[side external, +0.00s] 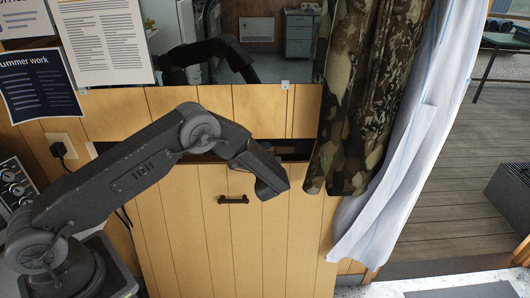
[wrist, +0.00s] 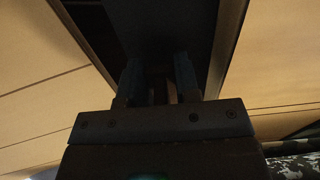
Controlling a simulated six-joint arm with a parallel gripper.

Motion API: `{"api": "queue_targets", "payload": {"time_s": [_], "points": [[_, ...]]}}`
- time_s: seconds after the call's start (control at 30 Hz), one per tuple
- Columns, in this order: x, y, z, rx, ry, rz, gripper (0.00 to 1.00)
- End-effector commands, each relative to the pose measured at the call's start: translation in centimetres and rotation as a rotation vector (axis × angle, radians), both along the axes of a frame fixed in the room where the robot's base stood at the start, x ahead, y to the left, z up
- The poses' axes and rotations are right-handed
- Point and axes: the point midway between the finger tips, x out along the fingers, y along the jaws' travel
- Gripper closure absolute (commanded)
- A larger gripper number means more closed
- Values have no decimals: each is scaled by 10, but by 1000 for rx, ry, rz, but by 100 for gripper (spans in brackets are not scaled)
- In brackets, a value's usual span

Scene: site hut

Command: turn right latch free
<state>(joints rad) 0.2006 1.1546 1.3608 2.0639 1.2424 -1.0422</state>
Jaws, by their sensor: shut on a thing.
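The wooden panel (side external: 215,240) has a dark handle (side external: 233,199) and a dark gap along its top. My gripper (side external: 272,188) is at the panel's upper right, below the gap; its fingertips are not clearly seen there. In the wrist view the two dark fingers of my gripper (wrist: 159,80) stand on either side of a narrow dark piece, the right latch (wrist: 161,92), and are shut on it. The latch is too dark to show which way it is turned. It is hidden behind my arm in the side view.
A mirror (side external: 235,45) is above the panel. A wall socket (side external: 62,147) with a plugged cable is at left.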

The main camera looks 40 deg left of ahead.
Motion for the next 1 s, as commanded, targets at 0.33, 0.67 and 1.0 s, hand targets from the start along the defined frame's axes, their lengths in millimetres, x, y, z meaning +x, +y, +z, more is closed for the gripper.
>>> {"api": "queue_targets", "payload": {"time_s": [0.33, 0.67, 1.0], "points": [[0, 0, 0, -4, -1, 0, 63], [-29, -31, 0, -3, 0, -4, 63], [-80, -81, 0, -4, -1, -2, 63]]}}
